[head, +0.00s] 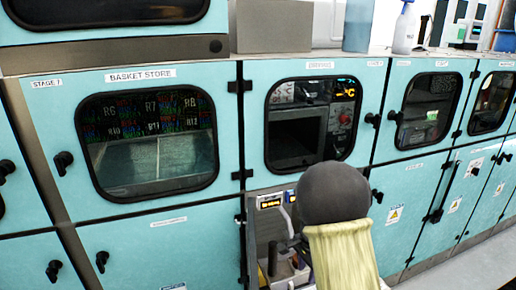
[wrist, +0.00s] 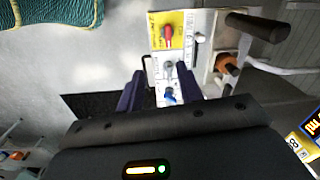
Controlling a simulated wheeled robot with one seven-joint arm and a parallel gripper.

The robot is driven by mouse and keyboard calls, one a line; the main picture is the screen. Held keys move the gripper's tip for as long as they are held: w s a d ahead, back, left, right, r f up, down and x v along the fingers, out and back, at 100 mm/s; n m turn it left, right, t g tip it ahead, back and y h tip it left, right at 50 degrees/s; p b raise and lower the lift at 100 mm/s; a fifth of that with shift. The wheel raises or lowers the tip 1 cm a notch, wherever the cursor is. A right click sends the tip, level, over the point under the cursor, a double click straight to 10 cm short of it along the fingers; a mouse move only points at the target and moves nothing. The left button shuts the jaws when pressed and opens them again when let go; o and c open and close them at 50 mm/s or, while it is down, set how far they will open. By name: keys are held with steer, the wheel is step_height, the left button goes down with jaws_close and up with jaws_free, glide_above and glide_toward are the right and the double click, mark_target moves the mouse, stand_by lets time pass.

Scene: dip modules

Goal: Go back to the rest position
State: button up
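In the wrist view my gripper (wrist: 160,78) shows two dark purple fingers standing apart with a gap between them. I see nothing held in the gap. Beyond the fingertips is a small control panel (wrist: 198,22) with a red knob, a grey knob and a blue knob. The fingers overlap the panel in the picture; I cannot tell whether they touch it. In the head view my own arm stands in front of the cabinets, at lower middle-right, and my fingers cannot be made out there.
Teal cabinets fill the head view, with a basket store window (head: 150,165) and a dark drying window (head: 296,135). Below the latter is an open bay (head: 262,222). Black door handles (head: 63,162) stick out. A spray bottle (head: 404,30) stands on top. A black lever (wrist: 255,27) is beside the panel.

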steer(key=s+r+n+t, duration=0.1)
steer(key=s+r+n, duration=0.3)
steer(key=s, duration=0.5)
steer(key=s+r+n+t+p, duration=0.1)
steer(key=s+r+n, duration=0.3)
steer(key=s+n, duration=0.4)
steer(key=shift+s+a+r+n, duration=0.15)
steer(key=shift+s+r+n, duration=0.2)
steer(key=shift+s, duration=0.2)
steer(key=shift+c, duration=0.3)
